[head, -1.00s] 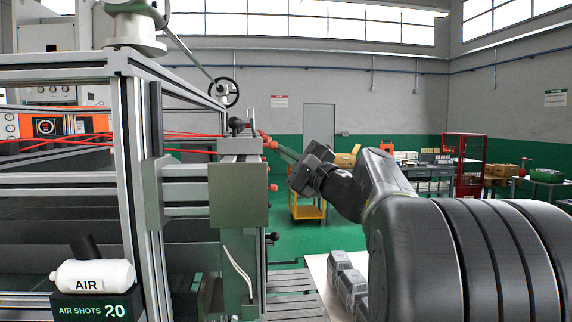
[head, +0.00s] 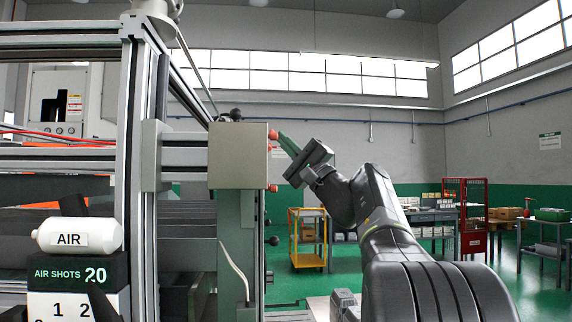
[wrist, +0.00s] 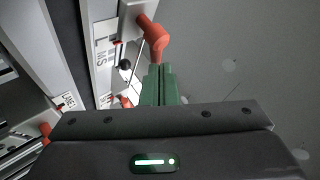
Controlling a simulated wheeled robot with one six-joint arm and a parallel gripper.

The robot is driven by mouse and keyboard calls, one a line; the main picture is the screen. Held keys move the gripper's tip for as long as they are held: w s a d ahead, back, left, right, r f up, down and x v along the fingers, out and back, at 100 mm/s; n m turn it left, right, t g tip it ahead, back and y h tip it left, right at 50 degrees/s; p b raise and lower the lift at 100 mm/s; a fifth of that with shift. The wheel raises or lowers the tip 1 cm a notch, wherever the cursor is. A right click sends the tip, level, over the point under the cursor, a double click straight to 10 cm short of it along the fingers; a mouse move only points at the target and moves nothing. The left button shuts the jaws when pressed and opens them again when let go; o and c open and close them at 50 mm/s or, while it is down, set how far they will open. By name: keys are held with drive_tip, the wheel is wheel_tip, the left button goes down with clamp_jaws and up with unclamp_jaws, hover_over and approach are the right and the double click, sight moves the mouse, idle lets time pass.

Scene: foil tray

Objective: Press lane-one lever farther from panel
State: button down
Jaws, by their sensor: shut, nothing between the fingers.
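My gripper (head: 281,137) is shut, its two green fingers together and empty. In the head view it is just right of a grey box (head: 238,156) on the machine frame. A red lever end (head: 273,135) shows at the box's right edge, close by the fingertips. In the wrist view a red lever (wrist: 157,40) sticks out from a light panel (wrist: 103,45), directly beyond the shut fingers (wrist: 159,70). I cannot tell whether they touch. A second red end (wrist: 125,101) is partly hidden left of the fingers. I cannot tell which lever is lane one.
Another red end (head: 272,188) is lower on the box. The machine frame (head: 130,160) fills the left. An AIR bottle (head: 78,236) sits on a counter reading 20. A yellow cart (head: 307,240) and benches stand farther back. The space right of the box holds my arm.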

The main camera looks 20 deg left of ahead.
drive_tip(key=shift+r+n+g+y+b, duration=0.2)
drive_tip(key=shift+r+n+g+b, duration=0.1)
drive_tip(key=shift+n+g, duration=0.6)
drive_tip(key=shift+r+n+g+y+b, duration=0.25)
drive_tip(key=shift+n+g+b, duration=0.1)
drive_tip(key=shift+n+g, duration=0.55)
drive_tip(key=shift+r+n+g+y+b, duration=0.15)
drive_tip(key=shift+r+n+g+b, duration=0.15)
drive_tip(key=shift+n+g, duration=0.55)
